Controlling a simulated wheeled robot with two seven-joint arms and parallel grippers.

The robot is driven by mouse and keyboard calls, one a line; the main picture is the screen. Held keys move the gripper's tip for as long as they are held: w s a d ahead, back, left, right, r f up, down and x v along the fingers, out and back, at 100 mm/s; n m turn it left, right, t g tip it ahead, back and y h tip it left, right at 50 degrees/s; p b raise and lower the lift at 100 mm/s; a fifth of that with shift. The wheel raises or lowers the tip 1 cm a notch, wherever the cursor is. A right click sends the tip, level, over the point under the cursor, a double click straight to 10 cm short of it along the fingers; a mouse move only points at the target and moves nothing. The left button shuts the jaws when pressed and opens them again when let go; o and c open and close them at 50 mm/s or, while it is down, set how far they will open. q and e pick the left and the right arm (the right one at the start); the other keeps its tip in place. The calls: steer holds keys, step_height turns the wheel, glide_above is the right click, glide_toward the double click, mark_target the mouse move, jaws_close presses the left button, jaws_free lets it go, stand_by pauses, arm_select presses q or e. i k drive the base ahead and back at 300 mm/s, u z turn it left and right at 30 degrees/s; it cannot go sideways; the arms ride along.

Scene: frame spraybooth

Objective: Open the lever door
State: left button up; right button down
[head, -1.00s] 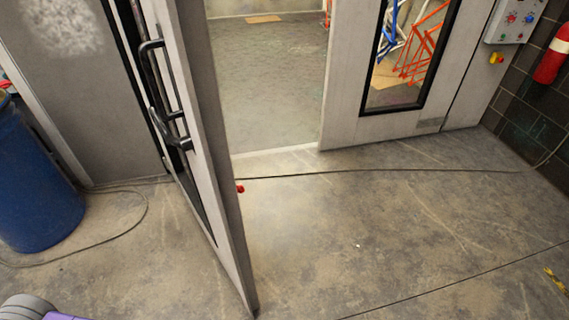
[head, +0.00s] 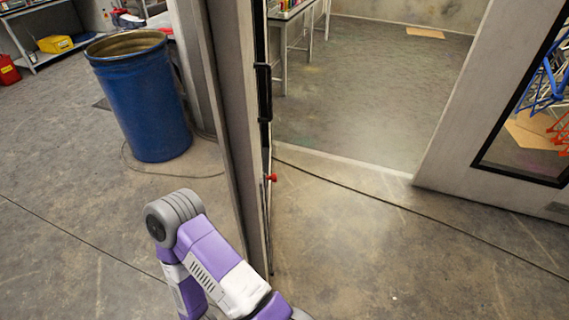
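The grey door (head: 228,110) stands swung open, seen almost edge-on in the middle of the head view. A dark bar-like part (head: 263,92), which may be the handle or the window frame, shows along its right side. The lever itself cannot be made out clearly. The doorway to the right of the door is clear, with bare floor behind it. One of my purple and white arms reaches up from the bottom edge, close in front of the door's lower part; I cannot tell whether it touches. Neither gripper is in view.
A blue barrel (head: 142,97) stands left of the door. A fixed panel with a dark-framed window (head: 530,110) bounds the doorway on the right. A cable (head: 390,203) crosses the floor before the threshold. A small red knob (head: 271,178) shows at the door's right edge. Floor at lower right is free.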

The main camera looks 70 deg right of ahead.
mark_target(232, 34)
steer(key=z, duration=1.9)
steer(key=i, duration=1)
steer(key=u, duration=0.05)
